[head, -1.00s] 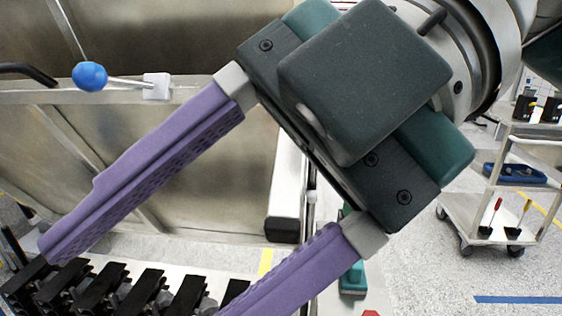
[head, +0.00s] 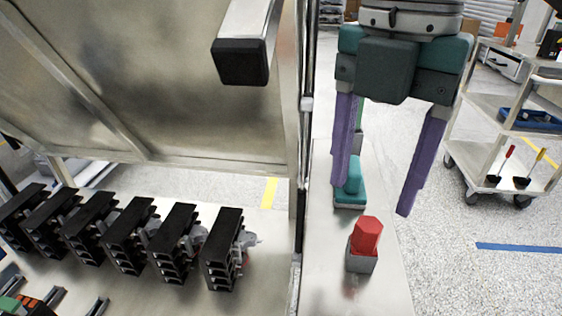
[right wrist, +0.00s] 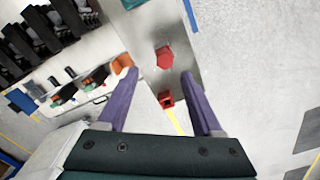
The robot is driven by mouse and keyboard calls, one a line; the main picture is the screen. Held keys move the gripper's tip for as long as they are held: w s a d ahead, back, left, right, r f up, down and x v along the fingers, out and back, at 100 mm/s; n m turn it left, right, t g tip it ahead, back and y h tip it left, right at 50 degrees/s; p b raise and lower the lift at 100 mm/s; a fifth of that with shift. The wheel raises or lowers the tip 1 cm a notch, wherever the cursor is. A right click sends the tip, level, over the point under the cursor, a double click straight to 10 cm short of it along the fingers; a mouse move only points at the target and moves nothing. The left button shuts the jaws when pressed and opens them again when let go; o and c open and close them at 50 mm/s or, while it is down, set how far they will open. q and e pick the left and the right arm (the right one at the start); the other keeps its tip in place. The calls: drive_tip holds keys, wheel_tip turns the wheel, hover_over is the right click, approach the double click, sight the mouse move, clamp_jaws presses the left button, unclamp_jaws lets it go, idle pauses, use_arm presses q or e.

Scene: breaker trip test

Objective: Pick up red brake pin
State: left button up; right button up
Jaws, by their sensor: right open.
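The red brake pin (head: 367,236) has a faceted red head and stands upright in a small grey block (head: 361,262) on the narrow metal ledge. In the right wrist view the red head (right wrist: 165,57) lies between the finger lines, a little beyond the tips. My right gripper (head: 373,197) is open and empty, with its purple fingers pointing down. It appears above and behind the pin in the head view, apart from it. It also shows open in the right wrist view (right wrist: 158,74). My left gripper is not in view.
A teal block (head: 350,190) stands behind the pin on the ledge. Several black breaker units (head: 222,248) line the bench at left, beyond a thin post. A black-capped bar (head: 241,62) juts out above. A cart (head: 510,185) stands at right. A smaller red object (right wrist: 166,99) shows in the wrist view.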

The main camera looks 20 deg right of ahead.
sight(371, 222)
drive_tip(key=f, duration=0.4)
drive_tip(key=d+f, duration=0.1)
drive_tip(key=f, duration=0.1)
drive_tip(key=shift+s+f, duration=0.15)
drive_tip(key=shift+f, duration=0.1)
clamp_jaws()
idle(0.4)
